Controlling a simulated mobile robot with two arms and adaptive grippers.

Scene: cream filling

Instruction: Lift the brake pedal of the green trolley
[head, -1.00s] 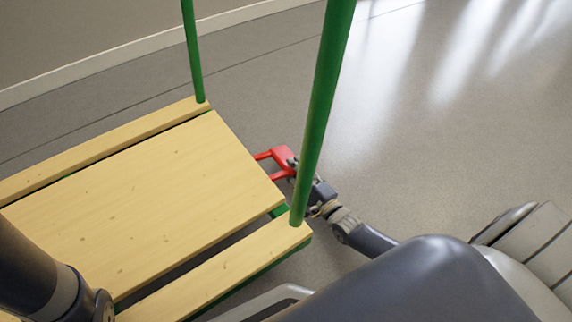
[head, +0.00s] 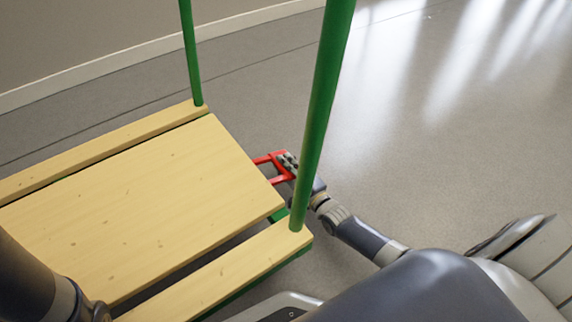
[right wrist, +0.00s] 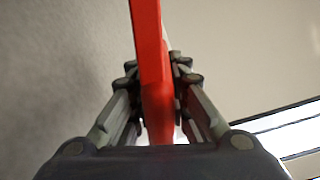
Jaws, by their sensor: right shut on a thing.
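The green trolley has a wooden plank deck (head: 120,210) and green upright posts (head: 322,120). Its red brake pedal (head: 263,160) sticks out from the deck's right edge in the head view. My right gripper (head: 288,160) is at the outer end of the pedal, partly behind the near green post. In the right wrist view the red pedal (right wrist: 153,60) runs between the two fingers of the right gripper (right wrist: 158,85), which are shut on it. My left gripper is out of view; only part of my left arm shows at the lower left.
The near green post stands close to my right wrist. Open grey floor (head: 440,130) lies to the right of the trolley. A wall with a pale baseboard (head: 130,55) runs behind it.

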